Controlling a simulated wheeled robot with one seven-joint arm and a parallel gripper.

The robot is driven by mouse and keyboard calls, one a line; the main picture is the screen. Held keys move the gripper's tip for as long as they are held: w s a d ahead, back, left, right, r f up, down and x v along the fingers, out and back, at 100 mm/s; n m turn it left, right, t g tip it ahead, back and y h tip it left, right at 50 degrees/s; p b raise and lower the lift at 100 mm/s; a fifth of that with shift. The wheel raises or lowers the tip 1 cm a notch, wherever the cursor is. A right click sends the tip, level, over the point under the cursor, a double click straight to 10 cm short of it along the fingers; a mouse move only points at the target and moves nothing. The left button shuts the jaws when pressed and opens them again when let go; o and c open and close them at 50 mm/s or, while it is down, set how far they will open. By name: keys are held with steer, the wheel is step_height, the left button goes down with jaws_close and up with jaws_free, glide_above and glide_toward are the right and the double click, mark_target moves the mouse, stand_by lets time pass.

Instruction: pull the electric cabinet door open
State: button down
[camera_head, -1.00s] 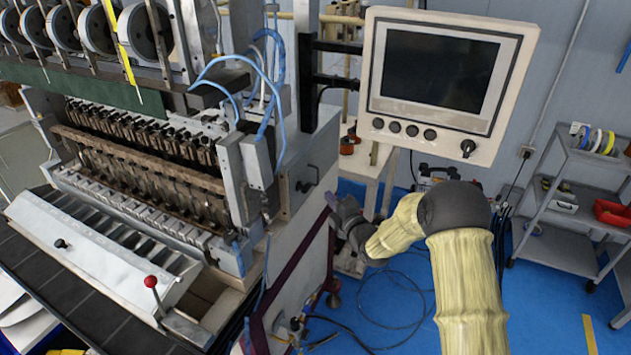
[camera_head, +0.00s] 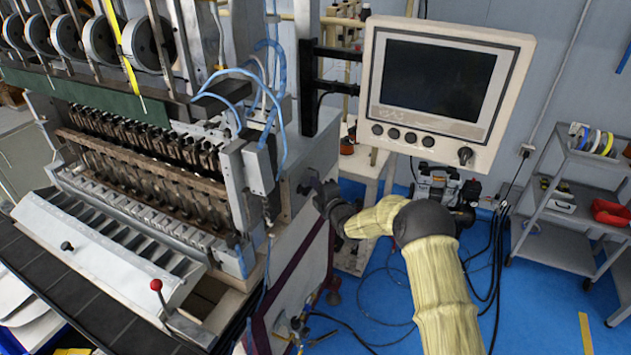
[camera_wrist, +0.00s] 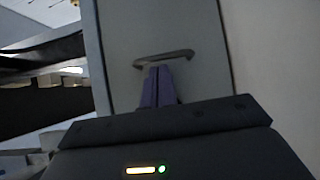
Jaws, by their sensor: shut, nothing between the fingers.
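The electric cabinet door is a grey panel on the machine's side, filling the middle of the wrist view (camera_wrist: 205,85). It looks closed. Its bar handle (camera_wrist: 163,58) runs across the panel. My gripper (camera_wrist: 158,70) shows purple fingers, shut together with nothing between them, just below the handle's left half in the picture. I cannot tell whether the fingertips touch the handle. In the head view my gripper (camera_head: 322,190) is beside the dark handle (camera_head: 305,185), and my wrist hides part of the area.
A monitor panel (camera_head: 440,85) hangs above and right of my arm. The coil winder (camera_head: 150,180) stands at the left. Cables (camera_head: 375,300) lie on the blue floor. A grey shelf cart (camera_head: 570,215) is at the right, with open floor before it.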

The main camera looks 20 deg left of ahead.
steer(key=shift+w+d, duration=0.1)
steer(key=shift+w, duration=0.25)
steer(key=shift+s+a, duration=0.2)
steer(key=shift+a, duration=0.15)
steer(key=shift+d, duration=0.15)
steer(key=shift+d, duration=0.1)
